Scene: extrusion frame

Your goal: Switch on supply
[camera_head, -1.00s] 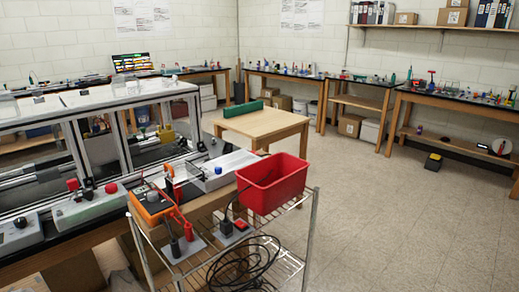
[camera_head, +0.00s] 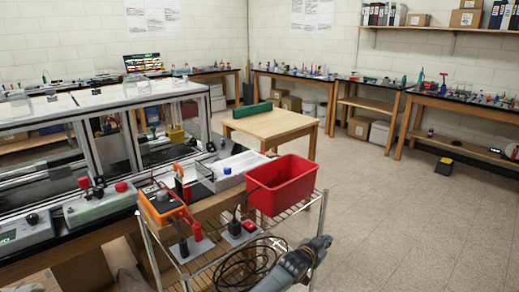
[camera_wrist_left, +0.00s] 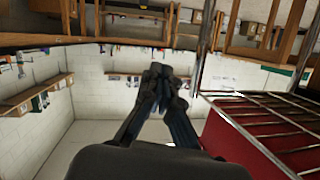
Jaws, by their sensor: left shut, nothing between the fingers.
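No part in view is clearly marked as the supply. On the wire cart (camera_head: 215,262), a small grey box (camera_head: 240,232) bears a black plug and a red part. Beside it a grey plate (camera_head: 190,246) carries black and red plugs. An orange device (camera_head: 160,206) with red and black leads stands behind them. Left of it are a pale box with a red button (camera_head: 95,206) and a grey box with a black knob (camera_head: 22,231). My left gripper (camera_head: 319,242) is shut and empty, low at the cart's right front; its shut fingers show in the left wrist view (camera_wrist_left: 160,76). My right gripper is not visible.
A red bin (camera_head: 283,184) sits on the cart behind my left gripper; its red side fills the right of the wrist view. A black cable coil (camera_head: 240,266) lies on the cart. A wooden table (camera_head: 270,124) stands behind.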

